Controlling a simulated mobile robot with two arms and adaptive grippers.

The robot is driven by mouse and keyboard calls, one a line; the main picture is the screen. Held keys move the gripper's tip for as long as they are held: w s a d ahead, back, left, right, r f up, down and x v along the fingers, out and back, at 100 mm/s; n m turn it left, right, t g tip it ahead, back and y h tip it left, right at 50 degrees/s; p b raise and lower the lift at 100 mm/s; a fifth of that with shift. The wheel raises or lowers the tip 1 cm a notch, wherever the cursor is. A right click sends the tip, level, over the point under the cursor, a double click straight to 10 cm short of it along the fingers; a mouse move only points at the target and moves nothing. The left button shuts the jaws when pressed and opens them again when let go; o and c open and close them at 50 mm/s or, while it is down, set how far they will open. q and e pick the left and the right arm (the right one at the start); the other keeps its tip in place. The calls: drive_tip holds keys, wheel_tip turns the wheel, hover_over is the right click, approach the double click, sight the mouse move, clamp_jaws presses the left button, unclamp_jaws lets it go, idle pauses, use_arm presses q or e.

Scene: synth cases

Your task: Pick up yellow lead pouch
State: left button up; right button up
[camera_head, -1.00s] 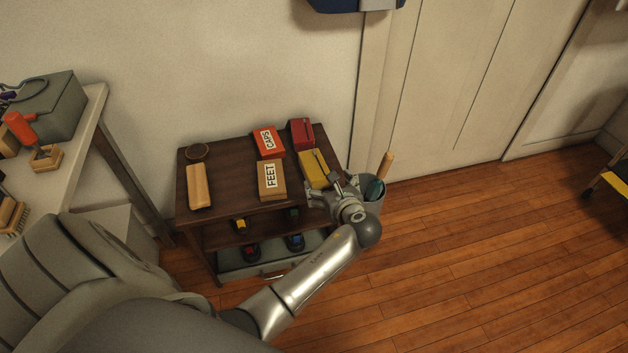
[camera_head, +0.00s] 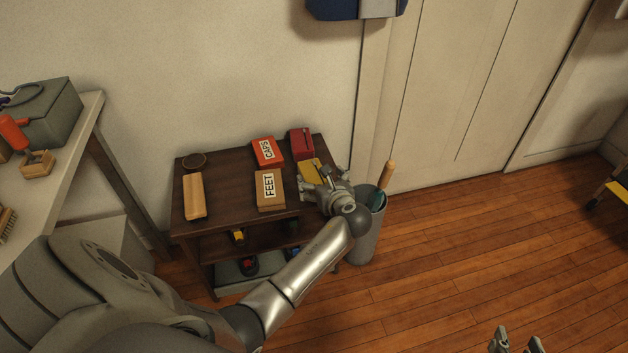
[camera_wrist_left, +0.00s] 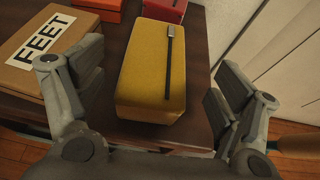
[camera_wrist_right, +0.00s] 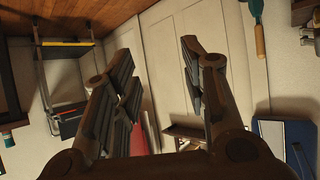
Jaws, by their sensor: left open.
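The yellow lead pouch (camera_wrist_left: 155,72), with a dark zip and pull on top, lies on the top of the dark wooden cart (camera_head: 230,178) near its right end. In the head view my left gripper partly hides the pouch (camera_head: 310,172). My left gripper (camera_head: 322,180) is open just in front of and above it. In the left wrist view the pouch sits between the spread fingers of the left gripper (camera_wrist_left: 160,95), with a gap on both sides. My right gripper (camera_wrist_right: 155,75) is open and empty; its fingertips show at the bottom right of the head view (camera_head: 515,338), far from the cart.
A FEET box (camera_head: 270,190) lies left of the pouch. An orange CAPS box (camera_head: 267,151) and a red pouch (camera_head: 301,143) lie behind. A grey bin (camera_head: 365,235) with a wooden-handled tool stands right of the cart.

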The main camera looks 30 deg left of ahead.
sight(313, 173)
use_arm(q)
drive_tip(key=b+x, duration=0.2)
drive_tip(key=x, duration=0.2)
drive_tip(key=shift+a, duration=0.3)
drive_tip(key=shift+w+a, duration=0.15)
use_arm(e)
drive_tip(key=w+a+r+t+y, duration=0.1)
drive_tip(key=w+r+t, duration=0.1)
drive_tip(key=r, duration=0.3)
drive_tip(key=w+a+r+t+y, duration=0.1)
drive_tip(key=w+r+t, duration=0.1)
drive_tip(key=r+t, duration=0.2)
drive_tip(key=shift+a+r, duration=0.25)
drive_tip(key=shift+r, duration=0.3)
use_arm(q)
drive_tip(key=shift+c, duration=0.4)
drive_tip(key=c, duration=1.1)
use_arm(e)
drive_tip(key=shift+s, duration=0.1)
